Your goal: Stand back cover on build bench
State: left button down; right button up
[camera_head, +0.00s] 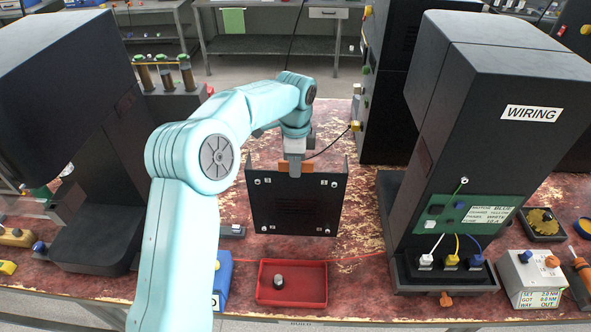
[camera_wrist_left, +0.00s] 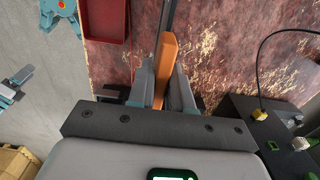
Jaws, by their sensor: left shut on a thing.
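The back cover (camera_head: 297,208) is a flat black panel with side flanges, light fasteners near its corners and an orange grip tab (camera_head: 297,167) at its top. It hangs upright over the worn red bench (camera_head: 350,265), between two black machines. My left gripper (camera_head: 294,158) is shut on the orange tab from above. In the left wrist view the fingers (camera_wrist_left: 165,85) close on both sides of the tab (camera_wrist_left: 164,65), and the cover shows nearly edge-on. I cannot tell whether its lower edge touches the bench. I do not see my right gripper for certain.
A red tray (camera_head: 291,283) with a small grey part lies in front of the cover. The machine marked WIRING (camera_head: 480,110) stands to the right, another black machine (camera_head: 95,130) to the left. A thin red cable crosses the bench. Bare bench lies right of the cover.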

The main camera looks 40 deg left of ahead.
pick_arm(q)
jog(key=shift+s+f, duration=0.1)
jog(key=shift+f, duration=0.5)
jog(key=shift+a+f, duration=0.25)
jog(key=shift+f, duration=0.2)
jog(key=shift+d, duration=0.15)
jog(key=shift+f, duration=0.15)
jog(key=c, duration=1)
grip_release()
jog(key=shift+c, duration=0.2)
jog(key=shift+f, duration=0.1)
